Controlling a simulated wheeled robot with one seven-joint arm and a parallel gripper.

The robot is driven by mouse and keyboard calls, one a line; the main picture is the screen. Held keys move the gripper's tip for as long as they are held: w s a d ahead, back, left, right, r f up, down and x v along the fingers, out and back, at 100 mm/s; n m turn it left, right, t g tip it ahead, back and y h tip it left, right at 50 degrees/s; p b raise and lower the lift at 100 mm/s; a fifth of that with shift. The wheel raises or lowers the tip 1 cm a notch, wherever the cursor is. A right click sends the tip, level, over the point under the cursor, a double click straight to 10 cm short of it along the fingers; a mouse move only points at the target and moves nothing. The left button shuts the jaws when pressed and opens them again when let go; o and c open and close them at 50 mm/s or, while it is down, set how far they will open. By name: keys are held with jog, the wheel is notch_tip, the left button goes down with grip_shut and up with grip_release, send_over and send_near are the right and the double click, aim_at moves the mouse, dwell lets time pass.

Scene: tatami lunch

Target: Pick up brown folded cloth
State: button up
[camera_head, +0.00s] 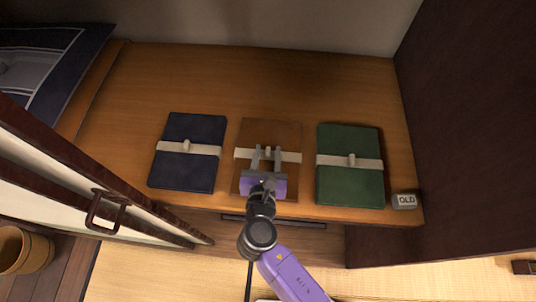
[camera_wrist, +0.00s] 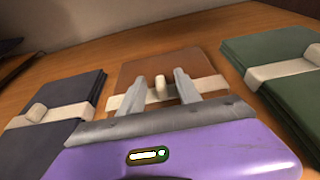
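The brown folded cloth (camera_head: 270,132) lies flat on the wooden shelf, in the middle of a row of three, with a pale band around it and a small pale toggle on the band. It also shows in the wrist view (camera_wrist: 150,68). My gripper (camera_head: 266,151) is over the cloth's middle. In the wrist view its two fingers (camera_wrist: 160,84) are apart, one on each side of the toggle (camera_wrist: 161,86). I cannot tell whether the fingers touch the band. My gripper's purple body hides the near part of the cloth.
A dark blue folded cloth (camera_head: 181,168) lies to the left and a green one (camera_head: 350,184) to the right, both banded. A small block marked "OLD" (camera_head: 404,201) sits at the right front edge. A dark wall (camera_head: 470,120) bounds the right, and a sliding door (camera_head: 70,175) stands at left.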

jog(key=shift+w+f, duration=0.2)
jog(key=shift+w, duration=0.35)
grip_shut()
jog(key=shift+r, duration=0.15)
